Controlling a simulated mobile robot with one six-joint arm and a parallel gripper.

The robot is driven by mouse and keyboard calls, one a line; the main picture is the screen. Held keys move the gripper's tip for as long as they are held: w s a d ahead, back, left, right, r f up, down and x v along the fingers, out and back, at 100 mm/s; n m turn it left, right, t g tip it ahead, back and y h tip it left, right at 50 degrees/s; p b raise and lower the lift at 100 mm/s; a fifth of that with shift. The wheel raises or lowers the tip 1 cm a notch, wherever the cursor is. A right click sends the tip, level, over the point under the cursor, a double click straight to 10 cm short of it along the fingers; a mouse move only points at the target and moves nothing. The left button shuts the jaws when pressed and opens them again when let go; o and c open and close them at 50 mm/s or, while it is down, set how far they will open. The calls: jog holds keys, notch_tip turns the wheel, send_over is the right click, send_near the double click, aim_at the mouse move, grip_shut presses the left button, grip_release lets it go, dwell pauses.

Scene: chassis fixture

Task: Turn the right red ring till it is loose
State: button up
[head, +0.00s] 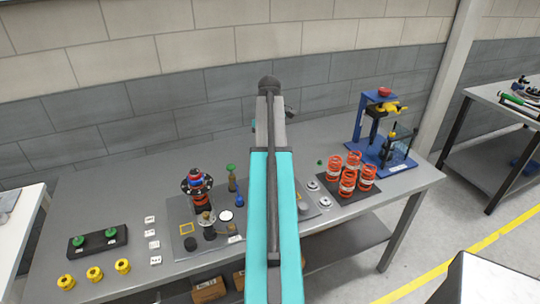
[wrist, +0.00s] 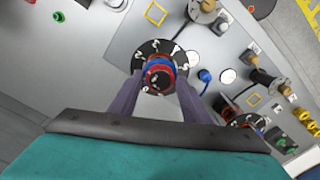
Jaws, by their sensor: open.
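In the wrist view, the right red ring (wrist: 157,69) sits with a blue band on an upright post above a black dial disc (wrist: 158,48) with white marks. My gripper (wrist: 159,84) is open, with one finger on each side of the ring. I cannot tell whether the fingers touch it. In the head view my arm hides this ring. The other post with a red ring (head: 197,178) stands left of my arm in the head view. It also shows at the lower right of the wrist view (wrist: 229,112).
Small posts, a blue knob (head: 238,201) and a green-topped part (head: 231,168) stand near my arm. Several red cans (head: 349,182) and a blue stand (head: 368,125) are to the right. Yellow knobs (head: 94,273) lie at the left.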

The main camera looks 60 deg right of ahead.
jog(key=m+p, duration=0.1)
jog(key=m, duration=0.5)
jog(key=shift+p, duration=0.3)
jog(key=m+p, duration=0.1)
jog(key=m, duration=0.5)
jog(key=shift+m, duration=0.3)
jog(key=m+p, duration=0.1)
jog(key=m, duration=0.4)
jog(key=shift+m, duration=0.4)
jog(key=shift+m, duration=2.1)
